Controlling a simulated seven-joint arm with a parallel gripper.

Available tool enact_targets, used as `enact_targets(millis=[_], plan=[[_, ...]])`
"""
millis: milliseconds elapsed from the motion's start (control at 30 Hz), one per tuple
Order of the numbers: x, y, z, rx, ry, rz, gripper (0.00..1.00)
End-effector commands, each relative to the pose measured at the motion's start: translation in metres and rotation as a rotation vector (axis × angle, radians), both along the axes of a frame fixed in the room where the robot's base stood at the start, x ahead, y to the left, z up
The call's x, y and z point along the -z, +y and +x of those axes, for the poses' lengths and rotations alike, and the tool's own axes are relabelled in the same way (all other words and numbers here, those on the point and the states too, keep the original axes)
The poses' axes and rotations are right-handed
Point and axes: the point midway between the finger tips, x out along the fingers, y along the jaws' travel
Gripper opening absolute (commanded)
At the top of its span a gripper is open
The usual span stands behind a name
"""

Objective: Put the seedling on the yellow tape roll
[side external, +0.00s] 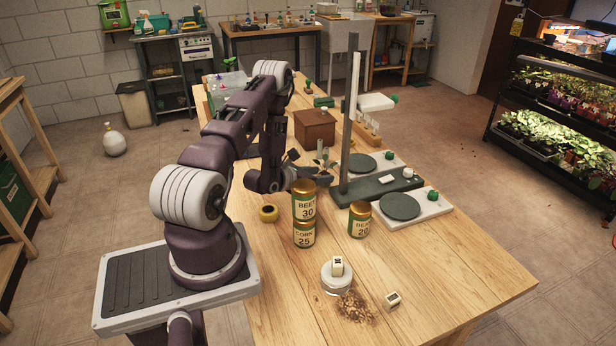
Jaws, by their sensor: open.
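My gripper (308,172) is open, low over the table behind the upper can and close to the seedling. The can and the gripper itself partly hide the gap between them, so I cannot tell whether the seedling is between the fingers.
A BEET can (304,205) stands on a CORN can (304,235), between the tape roll and another can (360,220). A tall dark green stand (350,130) rises beyond. A brown box (314,127) stands farther back.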

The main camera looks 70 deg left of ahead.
Motion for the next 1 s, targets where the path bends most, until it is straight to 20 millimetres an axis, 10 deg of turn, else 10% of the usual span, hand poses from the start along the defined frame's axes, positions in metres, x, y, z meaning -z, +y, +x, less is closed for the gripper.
enact_targets(millis=[433,833,1000], plan=[[-0.027,-0.025,-0.061,-0.001,0.000,0.001,0.51],[-0.027,-0.025,-0.060,0.006,0.000,0.001,0.51],[-0.031,-0.054,-0.017,0.372,0.069,0.051,0.51]])
